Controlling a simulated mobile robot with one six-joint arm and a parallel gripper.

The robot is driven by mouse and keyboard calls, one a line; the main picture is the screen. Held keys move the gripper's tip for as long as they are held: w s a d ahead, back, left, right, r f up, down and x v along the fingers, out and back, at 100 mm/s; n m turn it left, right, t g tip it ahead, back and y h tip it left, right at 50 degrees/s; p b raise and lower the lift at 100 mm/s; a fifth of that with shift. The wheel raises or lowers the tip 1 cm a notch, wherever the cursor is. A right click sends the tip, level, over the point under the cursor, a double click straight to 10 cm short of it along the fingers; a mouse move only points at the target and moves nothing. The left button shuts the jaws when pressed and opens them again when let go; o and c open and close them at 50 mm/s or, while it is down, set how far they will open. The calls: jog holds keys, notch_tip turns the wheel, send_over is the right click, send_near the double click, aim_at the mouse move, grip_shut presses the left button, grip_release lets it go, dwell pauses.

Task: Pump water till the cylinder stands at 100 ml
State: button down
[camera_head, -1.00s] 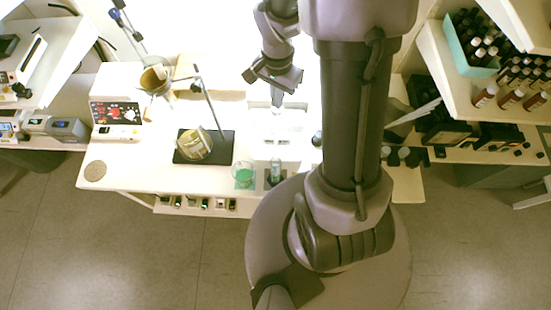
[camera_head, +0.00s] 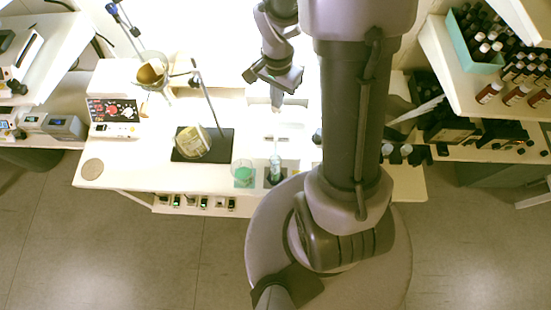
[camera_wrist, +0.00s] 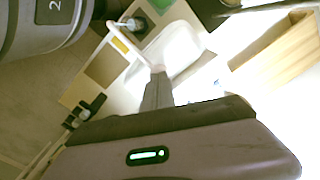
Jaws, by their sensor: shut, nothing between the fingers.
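The measuring cylinder (camera_head: 275,168) stands upright on a small dark pad near the front edge of the white bench; its scale is too small to read. A beaker of green liquid (camera_head: 243,173) stands just left of it. A pale device (camera_head: 275,139), perhaps the pump, sits behind the cylinder, washed out by glare. My gripper (camera_head: 277,98) is shut and empty, pointing down above the bench behind that device. In the wrist view my shut fingertips (camera_wrist: 158,80) show in front of a white, glossy shape with a pale bar beside it.
A tilted yellowish vessel lies on a black plate (camera_head: 224,146) left of the beaker, beside a stand rod. A device with a red and black panel (camera_head: 112,110) is further left. Shelves of dark bottles (camera_head: 490,92) stand at the right.

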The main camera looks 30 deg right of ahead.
jog(key=shift+f, duration=0.35)
jog(key=shift+r+p, duration=1.05)
jog(key=shift+r, duration=0.55)
jog(key=shift+f+b, duration=1.55)
jog(key=shift+f, duration=0.05)
jog(key=shift+r+p, duration=1.2)
jog(key=shift+r, duration=0.35)
